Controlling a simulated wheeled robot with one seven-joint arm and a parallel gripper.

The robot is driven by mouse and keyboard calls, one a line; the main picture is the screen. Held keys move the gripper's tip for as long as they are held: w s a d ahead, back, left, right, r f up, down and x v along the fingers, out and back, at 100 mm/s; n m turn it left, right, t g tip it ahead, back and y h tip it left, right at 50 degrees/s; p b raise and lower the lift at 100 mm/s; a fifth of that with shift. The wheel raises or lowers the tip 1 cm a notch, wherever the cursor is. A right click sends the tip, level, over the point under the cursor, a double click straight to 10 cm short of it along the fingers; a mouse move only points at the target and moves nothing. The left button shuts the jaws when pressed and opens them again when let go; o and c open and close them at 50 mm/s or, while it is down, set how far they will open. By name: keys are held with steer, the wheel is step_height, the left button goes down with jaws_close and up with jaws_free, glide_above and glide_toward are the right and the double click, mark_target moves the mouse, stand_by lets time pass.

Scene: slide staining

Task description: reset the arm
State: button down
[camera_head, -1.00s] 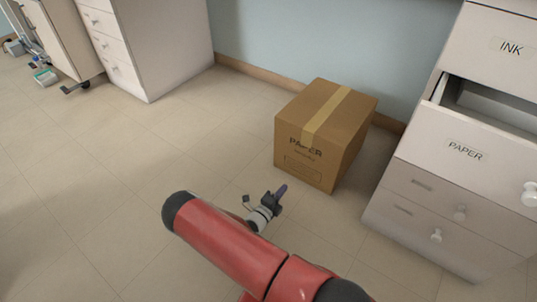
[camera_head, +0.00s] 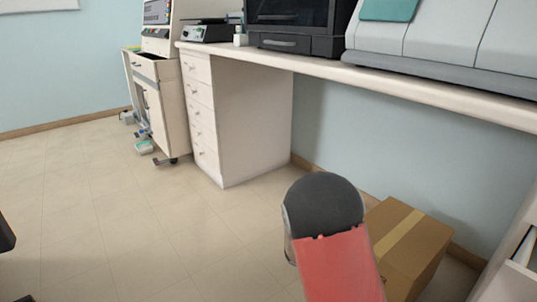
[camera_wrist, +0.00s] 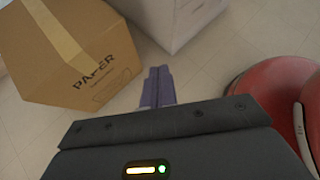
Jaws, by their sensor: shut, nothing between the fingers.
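My red arm shows in the head view, its dark rounded joint in front of the cardboard box, and my gripper is out of that view. In the wrist view my gripper (camera_wrist: 157,88) has its two purple fingers together, shut and empty. The fingers point over the tiled floor, between the box and a pale cabinet, and touch neither as far as I can see.
The closed cardboard box (camera_head: 412,240), marked PAPER in the wrist view (camera_wrist: 75,60), stands on the floor by the wall. A white drawer unit (camera_head: 235,120) under the counter (camera_head: 455,93) stands behind. Floor on the left is mostly clear.

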steer(key=s+a+r+m+t+y+p, duration=0.1)
steer(key=s+a+r+m+t+y, duration=0.1)
steer(key=s+r+m, duration=0.4)
steer(key=s+a+r+m+t+y+p, duration=0.2)
steer(key=s+a+r+m+y, duration=0.2)
steer(key=r, duration=0.8)
steer(key=s+a+r+m+t+y+p, duration=0.2)
steer(key=s+a+r+m+y, duration=0.1)
steer(key=s+r+m, duration=0.6)
steer(key=shift+s+r+t+y, duration=0.2)
steer(key=shift+t+y, duration=0.1)
steer(key=shift+y, duration=0.6)
steer(key=shift+d, duration=0.15)
